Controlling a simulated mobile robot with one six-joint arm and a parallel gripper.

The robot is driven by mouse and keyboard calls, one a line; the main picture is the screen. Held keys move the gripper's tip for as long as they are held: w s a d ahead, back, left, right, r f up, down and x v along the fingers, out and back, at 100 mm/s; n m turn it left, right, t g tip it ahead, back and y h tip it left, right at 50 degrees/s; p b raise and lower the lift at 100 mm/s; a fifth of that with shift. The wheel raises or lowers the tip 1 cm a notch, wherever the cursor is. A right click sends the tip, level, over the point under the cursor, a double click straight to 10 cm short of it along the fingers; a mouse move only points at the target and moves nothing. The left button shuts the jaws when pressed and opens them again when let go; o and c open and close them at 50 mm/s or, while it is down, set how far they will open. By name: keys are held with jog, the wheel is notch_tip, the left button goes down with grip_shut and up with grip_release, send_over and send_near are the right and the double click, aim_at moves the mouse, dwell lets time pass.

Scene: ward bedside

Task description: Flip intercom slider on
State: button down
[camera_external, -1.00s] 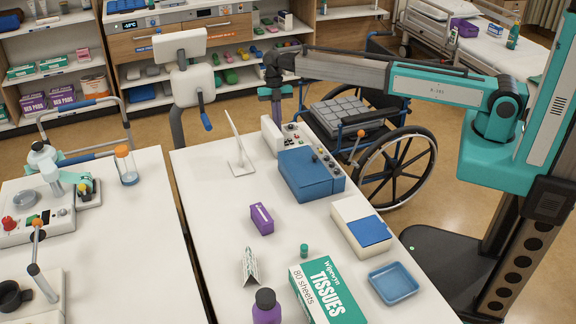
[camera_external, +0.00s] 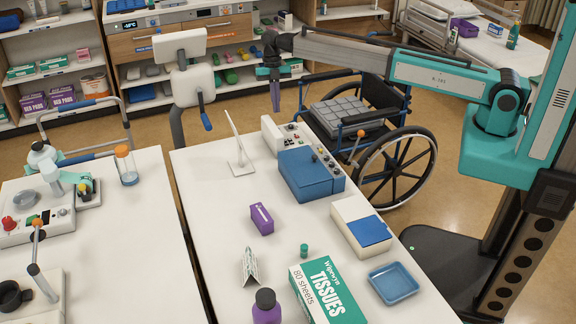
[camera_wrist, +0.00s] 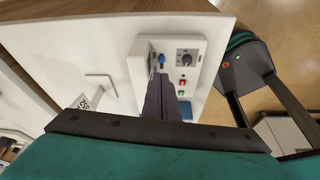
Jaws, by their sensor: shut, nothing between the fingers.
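A white panel unit (camera_external: 271,137) stands at the far end of the right-hand table. In the wrist view its control face (camera_wrist: 198,50) carries a dark round knob (camera_wrist: 187,59), a blue lever-like control (camera_wrist: 162,60), and small red and green buttons. I cannot tell for sure which control is the intercom slider or how it is set. My gripper (camera_external: 275,108) is shut and empty, pointing down above the far table end near the panel. In the wrist view its purple fingers (camera_wrist: 158,80) overlap the panel's near part and hide some of it.
A blue box (camera_external: 305,172) stands right beside the panel on the near side. A white upright stand (camera_external: 240,160) is to the left. A wheelchair (camera_external: 385,150) is beyond the table's right edge. The table middle holds a purple box (camera_external: 262,219).

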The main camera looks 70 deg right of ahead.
jog(key=shift+v, duration=1.2)
jog(key=s+d+f+m+h+b, duration=0.2)
jog(key=s+d+f+m, duration=0.25)
jog(key=d+f, duration=0.65)
jog(key=s+d+f+m+h+b, duration=0.3)
jog(key=s+d+f+m, duration=0.15)
jog(key=d+f, duration=0.75)
jog(key=s+a+f+m+g+b, duration=0.1)
jog(key=s+a+f+m, duration=0.5)
jog(key=s, duration=0.5)
jog(key=s+a+f+m+y, duration=0.1)
jog(key=s+a+f, duration=0.2)
jog(key=s+f, duration=0.65)
jog(key=s+a+f+m+g+b, duration=0.1)
jog(key=s+a+f+m, duration=0.4)
jog(key=s, duration=0.6)
jog(key=s+a+f+m, duration=0.1)
jog(key=s+f+m, duration=0.1)
jog(key=s, duration=0.5)
jog(key=s+a+f+m+g, duration=0.1)
jog(key=s+f+m, duration=0.1)
jog(key=s, duration=0.5)
jog(key=shift+s+a+y, duration=0.3)
jog(key=shift+a+y, duration=0.05)
jog(key=shift+y, duration=0.05)
